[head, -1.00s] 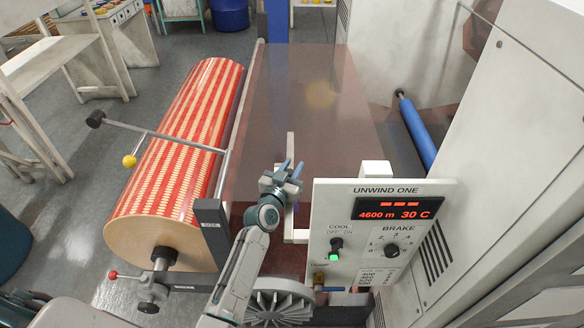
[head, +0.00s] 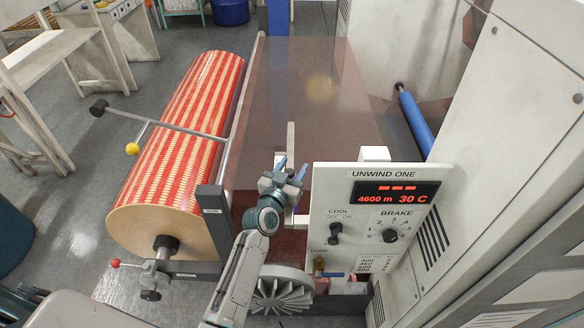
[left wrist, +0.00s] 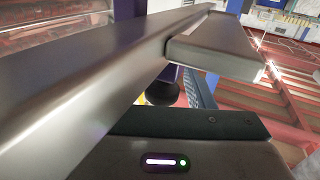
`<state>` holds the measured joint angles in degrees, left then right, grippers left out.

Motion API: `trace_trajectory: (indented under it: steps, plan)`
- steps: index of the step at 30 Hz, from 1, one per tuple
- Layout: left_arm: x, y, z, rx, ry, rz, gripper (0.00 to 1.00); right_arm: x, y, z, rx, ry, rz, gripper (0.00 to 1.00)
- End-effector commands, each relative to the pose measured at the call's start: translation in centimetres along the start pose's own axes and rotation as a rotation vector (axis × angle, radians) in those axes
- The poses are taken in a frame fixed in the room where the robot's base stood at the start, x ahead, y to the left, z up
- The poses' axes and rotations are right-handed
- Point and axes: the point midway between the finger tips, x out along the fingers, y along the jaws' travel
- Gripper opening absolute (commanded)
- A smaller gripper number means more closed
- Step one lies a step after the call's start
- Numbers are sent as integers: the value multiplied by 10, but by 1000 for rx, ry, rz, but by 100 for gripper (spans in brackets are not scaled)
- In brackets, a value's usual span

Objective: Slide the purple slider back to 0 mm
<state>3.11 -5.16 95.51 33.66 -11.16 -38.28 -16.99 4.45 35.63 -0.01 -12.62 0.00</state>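A small purple patch (head: 297,209) shows just beyond my left gripper, beside the left edge of the control panel; it looks like the slider, mostly hidden by the gripper. My left gripper (head: 290,166) is over a pale upright bar (head: 291,142), its two blue fingertips apart. I cannot tell whether it touches the slider. In the left wrist view, a purple piece (left wrist: 169,73) shows above a dark round knob (left wrist: 161,93), under a large grey metal bar. The slider's scale and reading do not show. My right gripper is out of view.
The UNWIND ONE panel (head: 382,205) stands close to the right of my left gripper. A red and cream striped roll (head: 185,150) lies to the left, with a metal arm across it. A translucent web (head: 310,85) spreads behind the gripper. A blue roller (head: 415,125) is farther right.

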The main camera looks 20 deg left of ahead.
Motion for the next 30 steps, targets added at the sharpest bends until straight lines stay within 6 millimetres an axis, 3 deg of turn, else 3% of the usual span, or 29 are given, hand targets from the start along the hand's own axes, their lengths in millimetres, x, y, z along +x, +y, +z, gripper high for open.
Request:
trace_trajectory:
  steps: [10, 22, 30]
  plan:
    - [-10, 0, 0, 1, 2, -1, 49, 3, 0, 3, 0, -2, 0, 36]
    - [-84, 0, 3, 1, 0, -1, 49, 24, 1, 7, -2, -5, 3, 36]
    - [-107, 0, 1, 1, 0, 0, 49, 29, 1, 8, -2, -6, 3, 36]
